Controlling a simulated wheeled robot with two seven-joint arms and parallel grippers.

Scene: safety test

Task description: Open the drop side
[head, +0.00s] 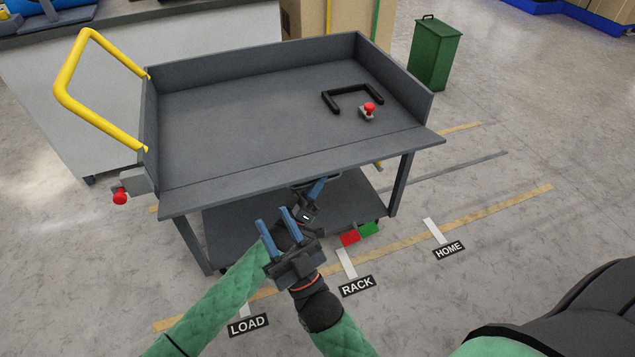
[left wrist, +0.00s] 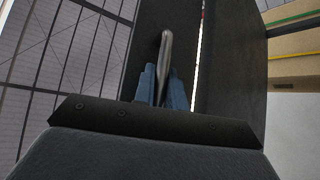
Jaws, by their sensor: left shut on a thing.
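The grey cart's drop side (head: 300,160) is the long front panel. In the head view it lies folded outward along the deck's near edge, roughly level with the deck. My left gripper (head: 319,186) is just below its near edge, partly hidden. In the left wrist view its blue fingers (left wrist: 165,86) are shut on a grey metal bar (left wrist: 166,52) beside a dark panel. Which part of the cart the bar belongs to is unclear. My right gripper (head: 276,220) is open and empty, nearer the camera and in front of the lower shelf (head: 235,225).
A black U-shaped handle (head: 352,91) and a red-knobbed latch (head: 368,108) are on the deck's right. Another red knob (head: 120,198) projects from the left end, below a yellow push handle (head: 68,75). A green bin (head: 435,52) stands behind.

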